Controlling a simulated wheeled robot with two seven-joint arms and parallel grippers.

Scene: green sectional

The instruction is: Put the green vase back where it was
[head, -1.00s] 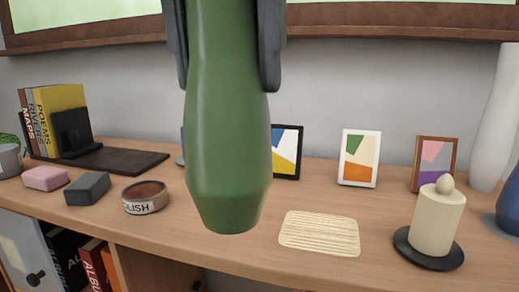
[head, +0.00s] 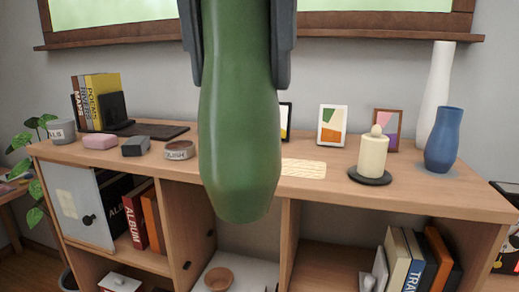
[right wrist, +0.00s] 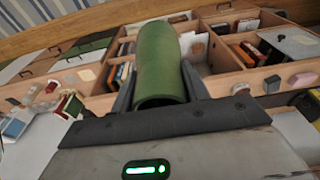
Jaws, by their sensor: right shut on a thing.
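The green vase (head: 240,140) hangs upright in the middle of the head view, in front of the wooden shelf unit. My right gripper (head: 238,80) is shut on it, with one dark finger on each side of its upper part. The vase's bottom is clear of any surface and hides part of the shelf top and an open compartment. In the right wrist view the vase (right wrist: 162,65) lies between the two fingers (right wrist: 160,95). My left gripper is not in view.
The wooden top (head: 330,187) holds a striped mat (head: 304,169), a candle on a dark dish (head: 373,158), a blue vase (head: 443,140), a white vase (head: 436,95), frames (head: 332,125), a polish tin (head: 179,150), blocks and books (head: 95,102). A bowl (head: 219,279) sits in a compartment below.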

